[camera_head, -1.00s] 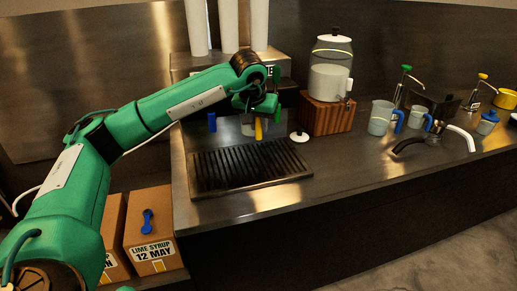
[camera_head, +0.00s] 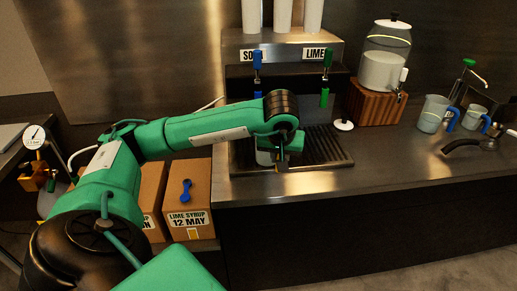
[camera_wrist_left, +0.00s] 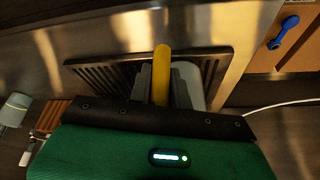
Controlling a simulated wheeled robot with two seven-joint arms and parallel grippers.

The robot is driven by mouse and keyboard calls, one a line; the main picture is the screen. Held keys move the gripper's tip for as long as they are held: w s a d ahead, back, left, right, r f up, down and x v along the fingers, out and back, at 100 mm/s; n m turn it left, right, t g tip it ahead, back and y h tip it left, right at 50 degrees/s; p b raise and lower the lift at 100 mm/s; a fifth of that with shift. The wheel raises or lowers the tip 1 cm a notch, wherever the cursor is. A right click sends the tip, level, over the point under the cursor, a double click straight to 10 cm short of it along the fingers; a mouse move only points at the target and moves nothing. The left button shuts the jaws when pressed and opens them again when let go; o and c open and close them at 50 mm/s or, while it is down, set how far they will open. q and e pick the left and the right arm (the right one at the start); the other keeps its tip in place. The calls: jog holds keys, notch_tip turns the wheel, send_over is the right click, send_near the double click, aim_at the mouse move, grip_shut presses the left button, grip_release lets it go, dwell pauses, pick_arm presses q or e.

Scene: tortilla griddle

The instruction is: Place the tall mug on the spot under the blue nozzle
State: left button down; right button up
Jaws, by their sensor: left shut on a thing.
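My left gripper (camera_head: 282,162) is shut on the tall mug (camera_head: 264,157), at the front of the drip tray. In the left wrist view the mug's yellow handle (camera_wrist_left: 162,72) stands between the fingers, and part of its grey body (camera_wrist_left: 188,88) shows behind them. The blue nozzle (camera_head: 257,97) hangs from the dispenser, behind and slightly left of the mug; my arm partly covers it. The ribbed black drip tray (camera_head: 335,157) lies below. The spot under the nozzle is hidden by my arm. I cannot tell whether the mug touches the tray. My right gripper is not in view.
A green nozzle (camera_head: 324,97) hangs to the right. A white-knobbed lid (camera_head: 344,125) sits beside the tray. A glass drink jar (camera_head: 385,60) stands on a wooden block (camera_head: 375,103). Blue-handled jugs (camera_head: 433,113) stand farther right. Syrup boxes (camera_head: 188,190) are at lower left.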

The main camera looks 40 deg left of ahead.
pick_arm(q)
jog(key=s+f+n, duration=0.1)
jog(key=s+f, duration=0.2)
jog(key=s, duration=0.2)
jog(key=shift+y, duration=0.3)
jog(key=w+a+f+p, duration=0.1)
jog(key=w+a+p, duration=0.1)
jog(key=w+a, duration=0.1)
jog(key=w+a+f+p, duration=0.1)
jog(key=w+a+p, duration=0.2)
jog(key=w, duration=0.3)
jog(key=w+a+f+p, duration=0.1)
jog(key=w+a+p, duration=0.2)
jog(key=w+a, duration=0.1)
jog(key=shift+w+a, duration=0.3)
jog(key=shift+f, duration=0.4)
jog(key=c, duration=1.3)
grip_release()
jog(key=shift+r, duration=0.1)
